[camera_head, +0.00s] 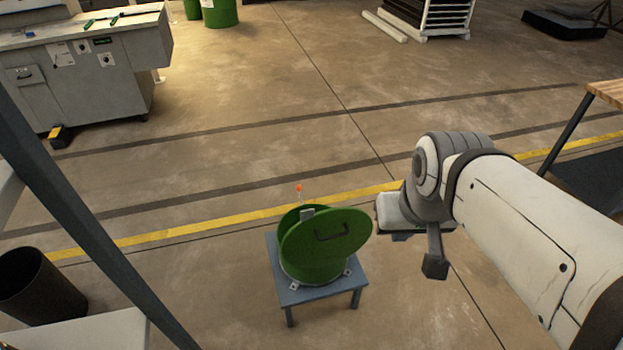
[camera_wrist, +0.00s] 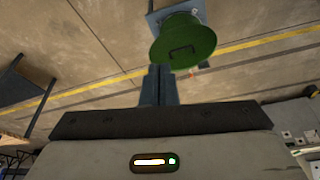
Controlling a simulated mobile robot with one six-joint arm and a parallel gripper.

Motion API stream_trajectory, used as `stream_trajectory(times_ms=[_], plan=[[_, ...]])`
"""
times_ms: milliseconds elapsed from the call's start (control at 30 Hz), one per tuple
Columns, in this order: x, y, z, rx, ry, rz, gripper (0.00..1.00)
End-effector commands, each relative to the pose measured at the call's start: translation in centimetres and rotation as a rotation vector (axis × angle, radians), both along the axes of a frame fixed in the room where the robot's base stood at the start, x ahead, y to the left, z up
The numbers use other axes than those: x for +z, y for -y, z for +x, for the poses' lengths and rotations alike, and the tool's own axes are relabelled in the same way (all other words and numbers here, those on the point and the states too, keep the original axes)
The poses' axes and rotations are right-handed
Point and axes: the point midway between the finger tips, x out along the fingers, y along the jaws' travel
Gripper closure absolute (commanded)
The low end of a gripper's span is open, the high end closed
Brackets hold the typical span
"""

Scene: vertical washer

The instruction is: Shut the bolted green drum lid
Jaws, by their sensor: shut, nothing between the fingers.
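The green drum (camera_head: 308,267) sits on a small blue-grey table (camera_head: 290,296), held by small brackets at its base. Its round green lid (camera_head: 345,250) with a dark bar handle (camera_head: 333,236) is open, tilted up steeply on the drum. In the wrist view the lid (camera_wrist: 200,45) shows face-on with its handle (camera_wrist: 182,49), beyond the fingers. My gripper (camera_head: 402,237) is to the right of the lid, apart from it; its fingers are mostly hidden in the head view. In the wrist view my gripper (camera_wrist: 157,72) has its two dark fingers together, with nothing between them.
A small orange-tipped part (camera_head: 299,188) rises behind the drum. A black bin (camera_head: 40,290) stands at lower left and a grey machine cabinet (camera_head: 85,70) at upper left. A wooden-topped bench (camera_head: 606,92) is at the right. The floor around the small table is clear.

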Motion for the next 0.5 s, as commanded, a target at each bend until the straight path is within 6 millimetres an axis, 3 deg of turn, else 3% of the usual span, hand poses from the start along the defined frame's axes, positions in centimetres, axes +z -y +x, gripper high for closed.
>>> stream_trajectory(times_ms=[267,367,500], plan=[[-0.5,-0.1,0.0,-0.022,-0.017,0.017,1.00],[-2.5,-0.4,0.0,-0.120,-0.085,0.088,1.00],[-7.3,-2.2,0.0,-0.419,-0.293,0.285,1.00]])
